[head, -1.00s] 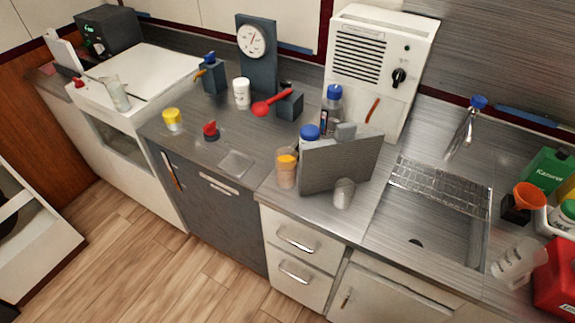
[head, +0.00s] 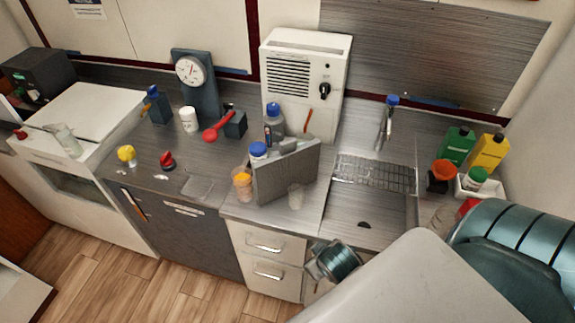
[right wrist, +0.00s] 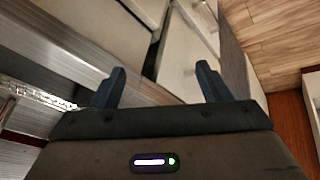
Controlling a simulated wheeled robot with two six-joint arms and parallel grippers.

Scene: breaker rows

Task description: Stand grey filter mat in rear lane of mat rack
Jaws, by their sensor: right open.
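A grey, thin, upright panel, which looks like the grey filter mat (head: 287,174), stands on the steel counter left of the sink, with a small grey block at its top edge. I cannot make out a mat rack with lanes for certain; a wire grid (head: 375,173) lies across the back of the sink. My right arm reaches in from the lower right of the head view, its wrist low in front of the drawers. In the right wrist view my right gripper (right wrist: 160,84) is open and empty, its two dark fingers apart over the cabinet fronts. My left gripper is out of view.
Around the panel stand an orange-topped jar (head: 242,186), a blue-capped bottle (head: 258,153) and a clear cup (head: 296,196). A white heater-like box (head: 303,85) stands behind. Green (head: 457,147) and yellow (head: 488,153) containers stand right of the sink. A dark worktop (head: 195,160) lies left.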

